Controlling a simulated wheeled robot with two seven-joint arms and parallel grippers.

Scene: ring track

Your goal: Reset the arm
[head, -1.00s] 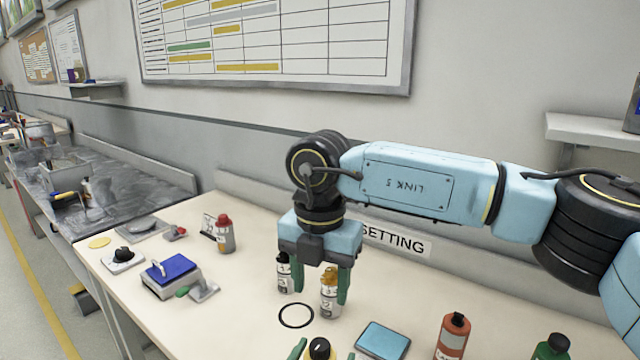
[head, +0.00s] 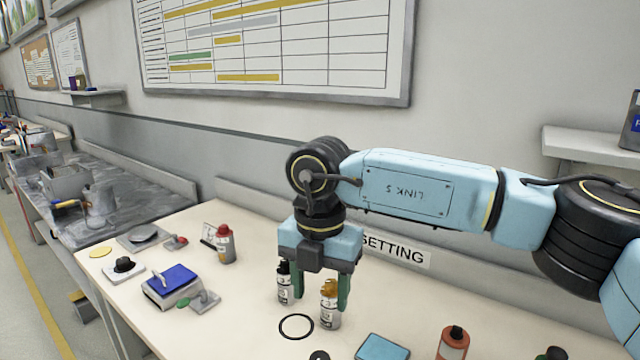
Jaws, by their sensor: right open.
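My right gripper (head: 316,292) comes in from the right on its light-blue arm (head: 425,187) and points down over the bench. Its green fingers are apart. A silver bottle with an orange cap (head: 330,305) stands by the right finger, and a silver bottle with a black cap (head: 284,283) stands by the left finger. I cannot tell whether either finger touches a bottle. A black ring (head: 296,326) lies flat on the bench just in front of them. My left gripper is not in view.
The cream bench (head: 240,312) also holds a red-capped bottle (head: 225,244), a blue-topped block (head: 171,284), a blue pad (head: 382,347) and an orange bottle (head: 452,343). A dark cap (head: 319,356) shows at the bottom edge. A wall shelf (head: 590,145) is at right.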

